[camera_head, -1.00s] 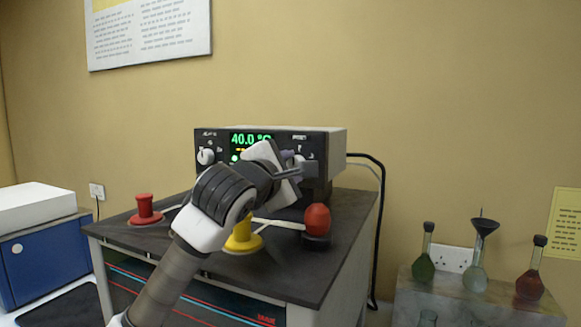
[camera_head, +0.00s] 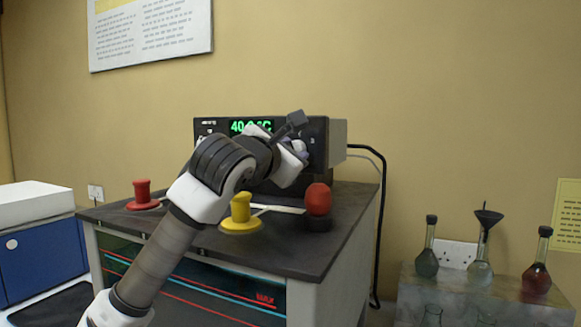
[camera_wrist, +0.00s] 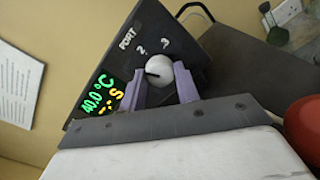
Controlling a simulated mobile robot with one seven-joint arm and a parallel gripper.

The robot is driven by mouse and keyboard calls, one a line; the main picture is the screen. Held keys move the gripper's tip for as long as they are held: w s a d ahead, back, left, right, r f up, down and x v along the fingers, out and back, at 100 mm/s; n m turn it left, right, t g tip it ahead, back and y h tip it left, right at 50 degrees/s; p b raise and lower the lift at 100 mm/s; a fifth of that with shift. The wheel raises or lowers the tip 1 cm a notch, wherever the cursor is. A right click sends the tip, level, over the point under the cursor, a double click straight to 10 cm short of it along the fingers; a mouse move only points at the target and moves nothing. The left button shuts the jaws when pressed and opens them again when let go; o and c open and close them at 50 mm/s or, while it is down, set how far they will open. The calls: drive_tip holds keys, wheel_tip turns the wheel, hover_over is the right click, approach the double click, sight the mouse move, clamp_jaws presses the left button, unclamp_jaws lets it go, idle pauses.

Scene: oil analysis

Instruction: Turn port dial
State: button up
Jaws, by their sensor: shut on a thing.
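The port dial (camera_wrist: 158,68) is a round white knob with a dark pointer mark, on the dark front panel under the word PORT, with the numbers 2 and 3 beside it. My gripper (camera_wrist: 163,80) has its two purple fingers on either side of the dial and is shut on it in the wrist view. In the head view my gripper (camera_head: 297,147) is at the right part of the instrument's front panel (camera_head: 318,140), and my arm hides the dial. The green display (camera_wrist: 99,95) reads 40.0 °C in the wrist view.
Red (camera_head: 142,193) and yellow (camera_head: 240,212) knobs and a red bulb (camera_head: 318,199) stand on the bench (camera_head: 345,230) before the instrument. Several flasks (camera_head: 480,255) stand on a separate stand at the right. A black cable runs down beside the bench.

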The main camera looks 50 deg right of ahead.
drive_tip(key=shift+n+b, duration=3.15)
drive_tip(key=shift+n, duration=0.35)
drive_tip(key=o, duration=1)
drive_tip(key=shift+c, duration=0.2)
drive_tip(key=shift+a, duration=0.1)
drive_tip(key=b+v, duration=0.4)
drive_tip(key=v, duration=0.9)
drive_tip(key=shift+s+a, duration=0.15)
drive_tip(key=shift+a, duration=0.15)
